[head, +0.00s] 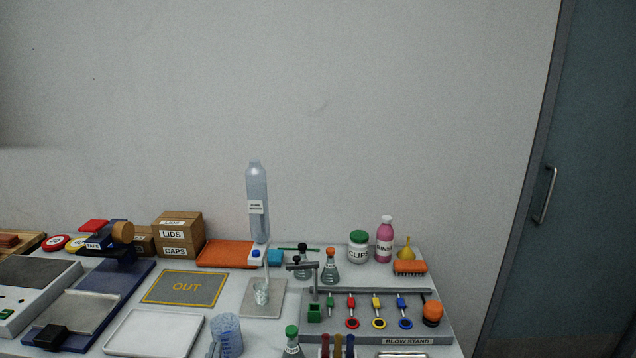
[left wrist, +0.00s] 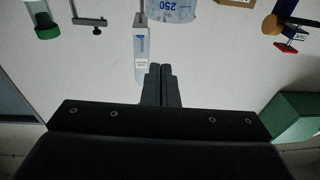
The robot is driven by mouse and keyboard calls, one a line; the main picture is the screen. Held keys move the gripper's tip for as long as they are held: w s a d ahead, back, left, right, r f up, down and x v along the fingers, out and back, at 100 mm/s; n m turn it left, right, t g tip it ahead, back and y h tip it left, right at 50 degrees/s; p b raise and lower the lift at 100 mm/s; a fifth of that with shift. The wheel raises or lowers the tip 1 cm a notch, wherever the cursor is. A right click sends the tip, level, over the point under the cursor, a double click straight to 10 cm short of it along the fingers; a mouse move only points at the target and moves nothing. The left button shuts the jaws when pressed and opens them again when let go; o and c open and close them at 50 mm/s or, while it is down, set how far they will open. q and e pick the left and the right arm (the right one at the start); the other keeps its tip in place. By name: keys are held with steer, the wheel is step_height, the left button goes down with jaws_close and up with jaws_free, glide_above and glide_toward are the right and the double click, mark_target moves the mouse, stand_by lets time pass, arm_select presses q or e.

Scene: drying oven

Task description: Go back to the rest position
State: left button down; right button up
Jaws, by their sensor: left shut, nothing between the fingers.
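My left gripper (left wrist: 160,68) shows in the left wrist view. Its two dark fingers are together with nothing between them. A beaker marked 250 (left wrist: 172,8) shows upside down at the top of that view, apart from the fingertips. In the head view the blue-tinted beaker (head: 227,335) is at the front edge of the picture, and I cannot make out my left gripper clearly. My right gripper is in neither view.
The bench holds a grey blow stand (head: 405,341), a white tray (head: 155,333), an OUT mat (head: 187,288), boxes of lids and caps (head: 176,250), a tall bottle (head: 257,205) and several flasks. A grey door (head: 580,200) is at the right. The wall above is bare.

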arm_select(q)
steer(key=s+a+f+g+y, duration=0.1)
steer(key=s+a+f+g, duration=0.35)
steer(key=s, duration=0.25)
steer(key=s+a+f+g, duration=0.2)
steer(key=s+g, duration=0.4)
steer(key=s, duration=0.8)
steer(key=s+a+f+g, duration=0.3)
steer(key=s+g, duration=0.2)
steer(key=s, duration=0.8)
step_height(320, 180, down, 24)
steer(key=a+f+g, duration=0.1)
steer(key=g, duration=0.1)
steer(key=s+d+f, duration=0.1)
steer(key=s+f, duration=1.4)
steer(key=shift+f+n+g, duration=0.2)
steer(key=shift+n+g, duration=0.1)
steer(key=shift+g, duration=0.05)
